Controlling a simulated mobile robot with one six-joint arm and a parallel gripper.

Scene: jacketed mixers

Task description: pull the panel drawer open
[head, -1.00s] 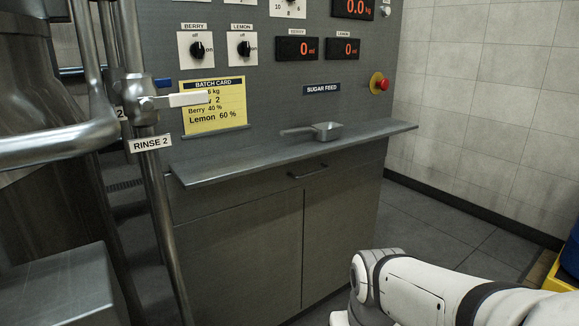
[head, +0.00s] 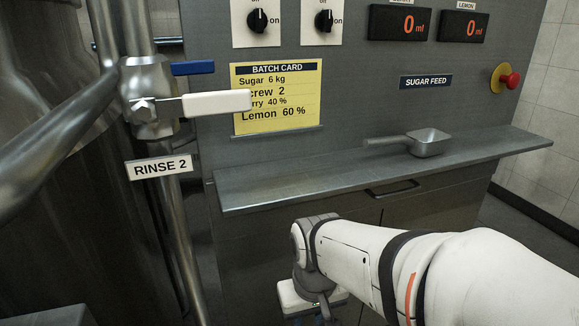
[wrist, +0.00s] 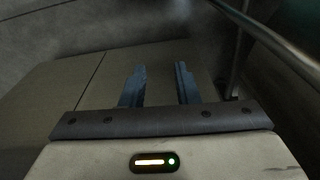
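The panel drawer (head: 270,224) is the grey front under the steel shelf in the head view, and it looks shut. Its dark bar handle (head: 392,189) shows just below the shelf, right of the middle. My white arm hides much of the drawer's lower part and the doors below. My gripper (wrist: 160,85) shows two blue-grey fingers apart with nothing between them in the wrist view. In the head view its body is low, left of and below the handle, and its fingers are hidden. The handle is not seen in the wrist view.
The shelf (head: 300,180) juts out above the drawer and carries a metal scoop (head: 428,143). Pipes with a white-handled valve (head: 217,103) and a RINSE 2 label (head: 159,167) stand at the left. A red button (head: 511,81) is on the panel at the right.

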